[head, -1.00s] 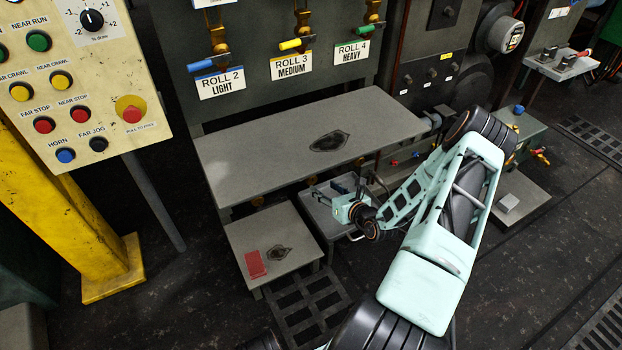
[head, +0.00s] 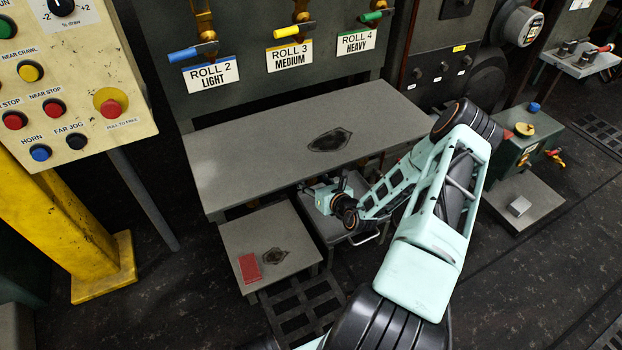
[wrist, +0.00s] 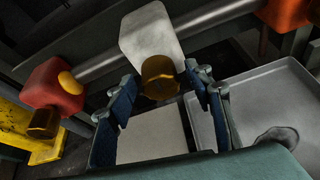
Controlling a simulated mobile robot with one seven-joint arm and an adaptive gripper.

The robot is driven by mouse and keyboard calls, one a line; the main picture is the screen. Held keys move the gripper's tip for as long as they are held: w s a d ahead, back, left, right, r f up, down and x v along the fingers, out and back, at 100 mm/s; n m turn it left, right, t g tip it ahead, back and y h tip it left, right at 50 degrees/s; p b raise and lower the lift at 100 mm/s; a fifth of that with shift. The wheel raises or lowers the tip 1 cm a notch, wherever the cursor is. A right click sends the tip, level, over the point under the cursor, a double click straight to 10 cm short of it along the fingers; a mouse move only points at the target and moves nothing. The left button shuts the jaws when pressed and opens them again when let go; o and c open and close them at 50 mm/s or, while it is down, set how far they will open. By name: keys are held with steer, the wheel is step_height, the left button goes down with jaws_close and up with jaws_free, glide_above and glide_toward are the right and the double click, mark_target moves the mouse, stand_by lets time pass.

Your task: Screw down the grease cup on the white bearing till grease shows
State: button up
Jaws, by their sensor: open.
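The white bearing (wrist: 150,32) is at the top middle of the wrist view, on a grey shaft. Its brass grease cup (wrist: 160,78) hangs from its lower side. My gripper (wrist: 163,84) is open, with one blue finger on each side of this cup. I cannot tell whether either finger touches it. No grease can be made out on the white bearing. In the head view my gripper (head: 322,200) reaches in under the front edge of the grey shelf, and its fingertips and the bearings are hidden there.
A red bearing (wrist: 53,84) with its own brass cup (wrist: 43,122) is left of the white one; an orange bearing (wrist: 284,12) is right. A grey tray (wrist: 255,100) lies below. The grey shelf (head: 250,150) overhangs my gripper.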

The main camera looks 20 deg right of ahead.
steer(key=shift+c, duration=0.2)
steer(key=c, duration=1.1)
steer(key=m+y+p, duration=0.1)
steer(key=m+y, duration=0.1)
steer(key=shift+d+m, duration=0.1)
steer(key=shift+m, duration=0.2)
steer(key=shift+m+y+b, duration=0.45)
steer(key=shift+m+y, duration=0.35)
steer(key=shift+m, duration=0.6)
steer(key=shift+t, duration=0.3)
